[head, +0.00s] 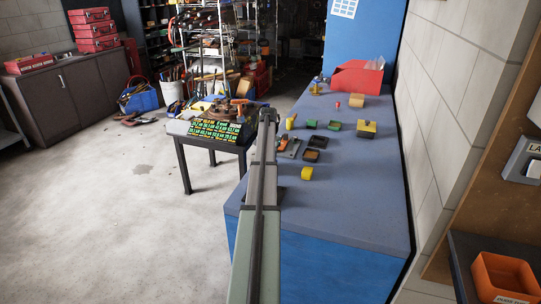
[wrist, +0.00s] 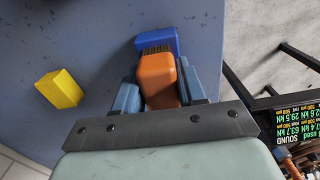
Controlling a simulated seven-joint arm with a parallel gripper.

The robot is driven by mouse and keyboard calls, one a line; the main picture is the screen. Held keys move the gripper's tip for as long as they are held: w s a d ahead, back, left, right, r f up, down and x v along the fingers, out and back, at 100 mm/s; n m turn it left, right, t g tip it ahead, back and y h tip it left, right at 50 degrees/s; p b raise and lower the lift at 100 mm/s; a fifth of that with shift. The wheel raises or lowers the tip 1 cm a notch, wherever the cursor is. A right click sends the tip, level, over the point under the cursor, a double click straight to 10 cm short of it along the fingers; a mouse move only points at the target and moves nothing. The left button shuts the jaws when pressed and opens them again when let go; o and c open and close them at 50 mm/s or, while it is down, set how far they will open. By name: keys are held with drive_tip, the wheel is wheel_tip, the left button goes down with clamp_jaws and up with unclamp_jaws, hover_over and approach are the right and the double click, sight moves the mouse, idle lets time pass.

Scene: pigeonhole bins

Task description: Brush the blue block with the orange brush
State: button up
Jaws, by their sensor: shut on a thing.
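The orange brush (wrist: 158,78) is between the two blue-grey fingers of my gripper (wrist: 158,75) in the wrist view. My gripper is shut on the brush. The dark bristles at the brush's far end meet or overlap the blue block (wrist: 158,38) in the picture. Whether they touch it I cannot tell for sure. The blue block lies on the blue-grey bench top (wrist: 100,30), near the bench's edge.
A yellow block (wrist: 60,88) lies left of the gripper in the wrist view. In the head view, several small blocks and dark trays (head: 311,155) are spread over the bench, with a red bin (head: 357,77) at its far end. The near right bench top is clear.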

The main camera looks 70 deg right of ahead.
drive_tip(key=shift+w+a, duration=0.1)
drive_tip(key=shift+a, duration=1.55)
drive_tip(key=shift+d, duration=4)
wheel_tip(320, 180, up, 8)
drive_tip(key=shift+s+a, duration=0.15)
drive_tip(key=shift+s, duration=0.05)
